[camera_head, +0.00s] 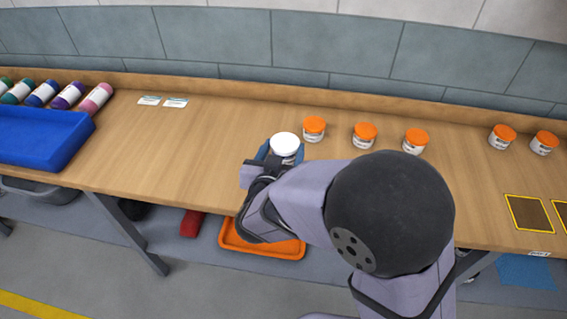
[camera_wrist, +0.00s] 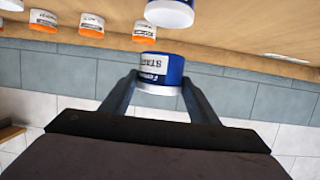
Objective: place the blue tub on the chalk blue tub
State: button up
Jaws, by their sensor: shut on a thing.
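My gripper (camera_wrist: 158,88) is shut on a blue tub (camera_wrist: 160,68) with a white lid and a white label. The wrist view is upside down, so the lid at the bottom of the held tub faces up. A second tub (camera_wrist: 170,12), with blue on its body and a white lid, shows at the top edge of that view, cut off. It stands lower than the held tub, with a visible gap between them. In the head view the held tub's white lid (camera_head: 285,142) shows above my gripper (camera_head: 278,157); the second tub is hidden there.
Several orange-lidded tubs stand right of my gripper, the nearest being one tub (camera_head: 314,128). A blue tray (camera_head: 40,135) and several bottles (camera_head: 68,95) are at the left.

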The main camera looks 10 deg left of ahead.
jog(key=shift+f, duration=2.3)
jog(key=shift+f, duration=0.1)
jog(key=shift+f, duration=0.1)
jog(key=o, duration=1.1)
jog(key=shift+o, duration=0.2)
jog(key=shift+r, duration=0.25)
jog(key=shift+s, duration=0.25)
jog(key=b+v, duration=0.1)
jog(key=v, duration=1)
jog(key=shift+s, duration=0.25)
